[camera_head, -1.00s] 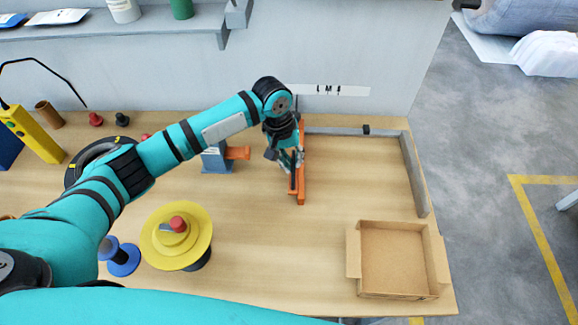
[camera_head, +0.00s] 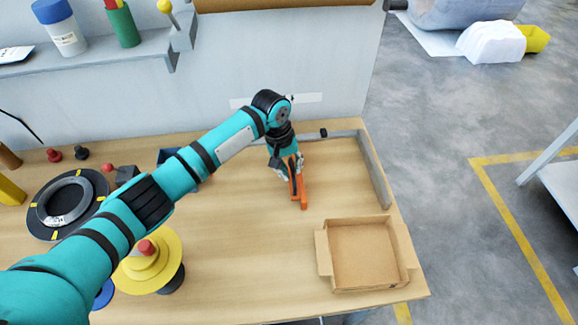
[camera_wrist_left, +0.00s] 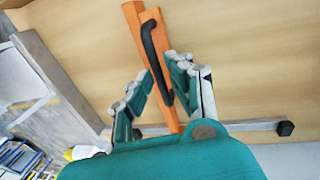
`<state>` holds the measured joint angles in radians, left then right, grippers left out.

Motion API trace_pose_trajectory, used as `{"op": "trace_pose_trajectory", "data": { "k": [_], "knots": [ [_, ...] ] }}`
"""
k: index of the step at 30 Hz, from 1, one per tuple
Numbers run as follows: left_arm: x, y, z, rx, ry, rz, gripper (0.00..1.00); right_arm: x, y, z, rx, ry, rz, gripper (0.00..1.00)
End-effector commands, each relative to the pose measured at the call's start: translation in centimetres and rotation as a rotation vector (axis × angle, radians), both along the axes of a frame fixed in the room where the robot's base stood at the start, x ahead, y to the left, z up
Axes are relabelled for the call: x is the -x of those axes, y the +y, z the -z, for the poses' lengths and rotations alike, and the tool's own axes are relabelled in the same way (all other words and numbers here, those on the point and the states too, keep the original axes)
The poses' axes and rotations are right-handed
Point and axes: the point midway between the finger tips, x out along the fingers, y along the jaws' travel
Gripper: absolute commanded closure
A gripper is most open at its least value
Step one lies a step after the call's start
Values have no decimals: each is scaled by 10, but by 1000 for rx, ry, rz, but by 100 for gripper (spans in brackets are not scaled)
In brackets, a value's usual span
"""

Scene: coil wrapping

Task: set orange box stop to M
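The orange box stop (camera_head: 304,192) is a long orange bar on the bench, running from near the back rail toward the front. In the left wrist view the bar (camera_wrist_left: 135,20) carries a black curved handle (camera_wrist_left: 150,45). My left gripper (camera_head: 285,168) is over the bar's rear part. In the wrist view its fingers (camera_wrist_left: 160,72) stand apart on either side of the handle, the right one close to it; I cannot tell whether they touch. A white label strip (camera_head: 308,98) is on the back panel, its middle mostly hidden by my arm; its letters are unreadable. My right gripper is not in view.
A grey rail (camera_head: 346,134) with a black knob (camera_head: 323,132) borders the back. An open cardboard box (camera_head: 362,253) is at front right. A yellow spool (camera_head: 150,262) and a black ring (camera_head: 66,203) are on the left. Bench between stop and right rail is clear.

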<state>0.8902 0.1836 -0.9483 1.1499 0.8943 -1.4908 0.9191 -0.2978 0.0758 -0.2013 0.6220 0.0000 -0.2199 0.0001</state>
Motion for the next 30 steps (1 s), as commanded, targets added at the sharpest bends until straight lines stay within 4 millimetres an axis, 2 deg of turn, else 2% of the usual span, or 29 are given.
{"op": "trace_pose_trajectory", "data": {
  "k": [1,3,10,14,17,27,30],
  "knots": [
    [0,0,0,-1,0,0,73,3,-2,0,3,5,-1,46],
    [0,0,0,0,0,0,67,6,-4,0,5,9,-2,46],
    [0,0,0,0,0,0,67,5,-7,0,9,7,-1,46],
    [0,2,-8,1,0,0,67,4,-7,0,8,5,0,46],
    [0,4,-23,2,-2,2,67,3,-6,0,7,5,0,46],
    [3,18,-92,2,-3,1,67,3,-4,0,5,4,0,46],
    [4,20,-106,1,-1,0,67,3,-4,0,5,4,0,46]
  ]
}}
